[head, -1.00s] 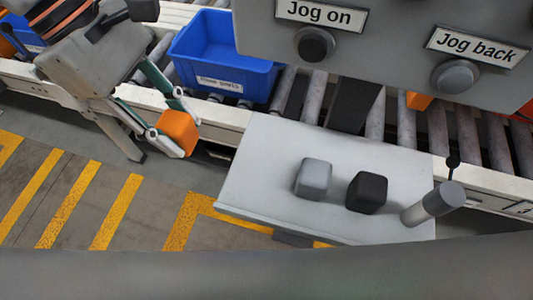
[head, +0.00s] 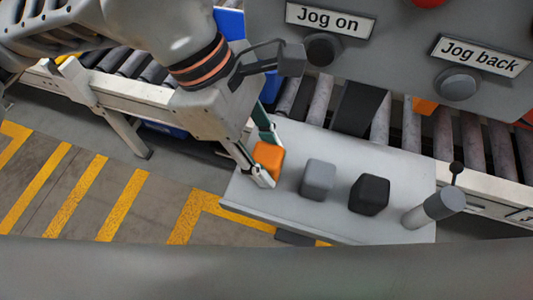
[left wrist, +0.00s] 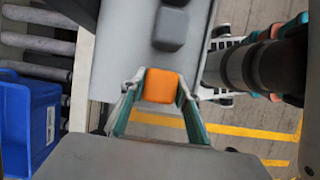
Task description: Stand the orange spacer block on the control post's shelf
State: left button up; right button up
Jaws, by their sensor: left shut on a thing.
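The orange spacer block (head: 267,158) is between the fingers of my left gripper (head: 262,166), which is shut on it. In the head view it is at the left end of the control post's grey shelf (head: 290,215). I cannot tell whether it touches the shelf surface. In the left wrist view the orange block (left wrist: 161,86) sits between both fingertips (left wrist: 158,90), with the shelf (left wrist: 130,40) just beyond it. A grey block (head: 318,179) and a black block (head: 369,193) stand on the shelf to its right. My right gripper is not in view.
The control panel (head: 400,50) with "Jog on" and "Jog back" buttons rises behind the shelf. A grey lever-like post (head: 436,206) stands at the shelf's right end. A roller conveyor (head: 470,145) runs behind. A blue bin (left wrist: 25,125) is on it, mostly hidden by my arm in the head view.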

pick_arm(q)
jog(key=shift+f, duration=0.2)
jog(key=shift+f, duration=0.15)
jog(key=o, duration=1.1)
